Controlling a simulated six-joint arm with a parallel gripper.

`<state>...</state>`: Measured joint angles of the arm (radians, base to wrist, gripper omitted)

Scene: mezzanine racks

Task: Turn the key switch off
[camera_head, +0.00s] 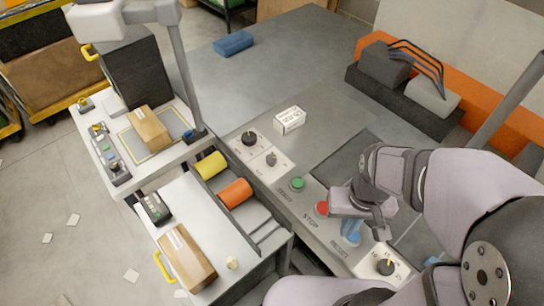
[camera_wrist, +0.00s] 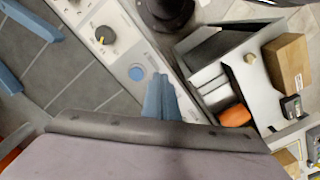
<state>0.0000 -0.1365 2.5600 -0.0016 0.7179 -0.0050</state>
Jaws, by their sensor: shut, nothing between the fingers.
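The control panel (camera_head: 310,218) carries a row of controls. A small grey switch (camera_head: 271,158) on a pale plate looks like the key switch, but its key and setting are too small to make out. A black knob (camera_head: 249,138) sits just beyond it. My gripper (camera_head: 351,232) is shut and empty, its blue fingers over the near part of the panel, well to the right of and nearer than the grey switch. In the wrist view my gripper (camera_wrist: 160,80) is beside a blue button (camera_wrist: 136,73). The grey switch cannot be made out in the wrist view.
A green button (camera_head: 297,184), a red stop button (camera_head: 322,208) and a black dial (camera_head: 385,267) share the panel. A small white box (camera_head: 289,120) stands behind. Yellow and orange cylinders (camera_head: 235,192) lie in the left bin. Open grey surface lies behind.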

